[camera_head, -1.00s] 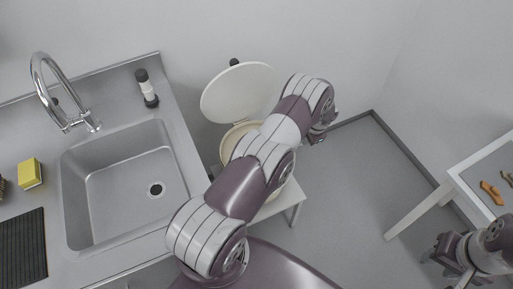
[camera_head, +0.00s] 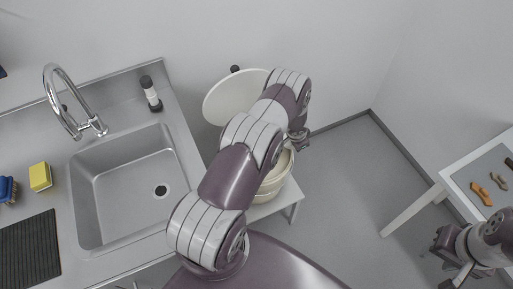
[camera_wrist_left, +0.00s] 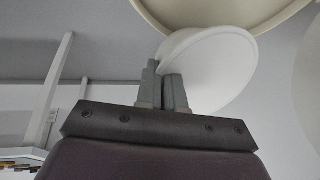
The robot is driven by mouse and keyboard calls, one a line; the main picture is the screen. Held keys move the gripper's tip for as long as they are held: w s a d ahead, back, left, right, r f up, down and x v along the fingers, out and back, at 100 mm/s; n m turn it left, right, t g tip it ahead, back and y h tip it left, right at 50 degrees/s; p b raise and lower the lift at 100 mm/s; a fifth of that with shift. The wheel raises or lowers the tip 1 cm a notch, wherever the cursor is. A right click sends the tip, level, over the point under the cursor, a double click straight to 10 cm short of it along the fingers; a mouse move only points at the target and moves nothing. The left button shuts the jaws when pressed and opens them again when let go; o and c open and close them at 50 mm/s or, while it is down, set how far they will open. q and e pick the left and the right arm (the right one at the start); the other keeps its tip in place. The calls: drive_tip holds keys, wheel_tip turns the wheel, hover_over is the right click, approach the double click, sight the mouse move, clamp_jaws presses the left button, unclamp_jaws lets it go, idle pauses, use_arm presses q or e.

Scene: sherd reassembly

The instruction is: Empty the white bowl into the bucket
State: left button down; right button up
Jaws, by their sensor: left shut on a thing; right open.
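In the left wrist view my left gripper (camera_wrist_left: 166,88) is shut on the rim of the white bowl (camera_wrist_left: 215,65). The bowl is tilted and hangs close to the cream bucket (camera_wrist_left: 265,12), whose rim shows at the top. I cannot see what is in the bowl. In the head view the bucket (camera_head: 274,188) stands beside the sink counter, and my left arm covers much of it, along with the left gripper and the bowl. My right gripper (camera_head: 438,258) is open and empty at the lower right.
A round cream lid (camera_head: 232,97) stands raised behind the bucket. The sink (camera_head: 135,190) is at left, with a yellow sponge (camera_head: 40,176), a blue brush (camera_head: 7,189) and a black mat (camera_head: 28,250). A table (camera_head: 455,185) with sherds (camera_head: 481,193) is at right.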

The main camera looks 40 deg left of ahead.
sight(288, 147)
use_arm(q)
drive_tip(key=shift+s+a+f+t+b, duration=0.3)
drive_tip(key=shift+a+b, duration=0.1)
drive_tip(key=shift+b, duration=3.05)
drive_tip(key=s+a+t+h+b, duration=0.1)
drive_tip(key=b, duration=0.4)
drive_tip(key=s+a+t+h+b, duration=0.1)
drive_tip(key=s+t+b, duration=0.1)
drive_tip(key=b, duration=0.4)
drive_tip(key=shift+s+a+n+h, duration=0.15)
drive_tip(key=shift+a+n+h, duration=0.15)
drive_tip(key=shift+h, duration=0.1)
drive_tip(key=b, duration=0.1)
drive_tip(key=t+b, duration=0.1)
drive_tip(key=b, duration=0.1)
drive_tip(key=shift+s+a+f+h, duration=0.2)
drive_tip(key=shift+s+f+h, duration=0.1)
drive_tip(key=shift+s+h, duration=0.1)
drive_tip(key=shift+s+a+t+b, duration=0.15)
drive_tip(key=shift+t+b, duration=0.25)
drive_tip(key=shift+b, duration=0.2)
drive_tip(key=shift+s+a+r+t+h+b, duration=0.15)
drive_tip(key=shift+r+t+h+b, duration=0.25)
drive_tip(key=shift+b, duration=0.5)
drive_tip(key=shift+s+a+r+n+t+h+b, duration=0.15)
drive_tip(key=shift+s+a+n+t+h+b, duration=0.3)
drive_tip(key=shift+b, duration=0.95)
drive_tip(key=shift+s+r+n+t+h+b, duration=0.15)
drive_tip(key=shift+t+h+b, duration=0.3)
drive_tip(key=shift+t+b, duration=0.7)
